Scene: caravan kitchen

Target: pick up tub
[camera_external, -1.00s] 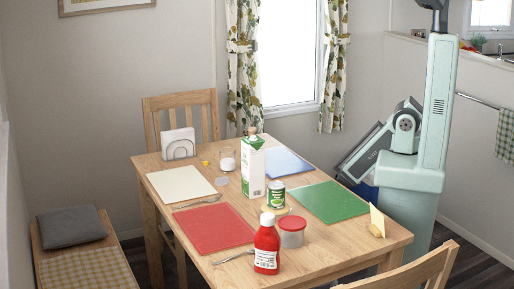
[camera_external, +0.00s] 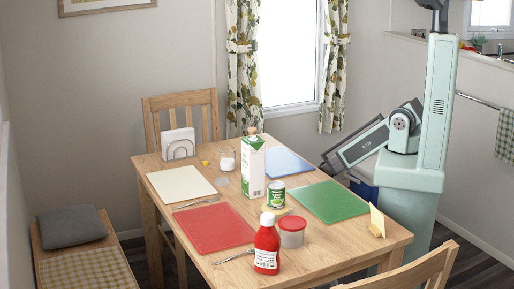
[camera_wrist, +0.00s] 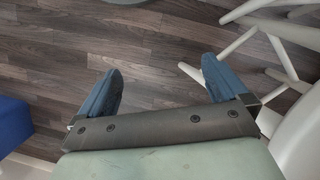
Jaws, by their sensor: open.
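The tub (camera_external: 291,238), a small see-through pot with a red lid, stands upright on the wooden table. It is just right of the red ketchup bottle (camera_external: 267,247) and is not in the wrist view. My gripper (camera_wrist: 163,75) shows in the wrist view with its two blue fingers spread wide. Nothing is between them; they are over dark floorboards. In the external view my gripper is not visible, and my arm is low behind the table's right side, well away from the tub.
The table (camera_external: 345,250) also holds a tall carton (camera_external: 252,170), a green can (camera_external: 276,196), a green mat (camera_external: 330,201), a red mat (camera_external: 212,229) and a yellow card (camera_external: 377,222). In the wrist view, white chair legs (camera_wrist: 262,45) are right and a blue object (camera_wrist: 14,125) left.

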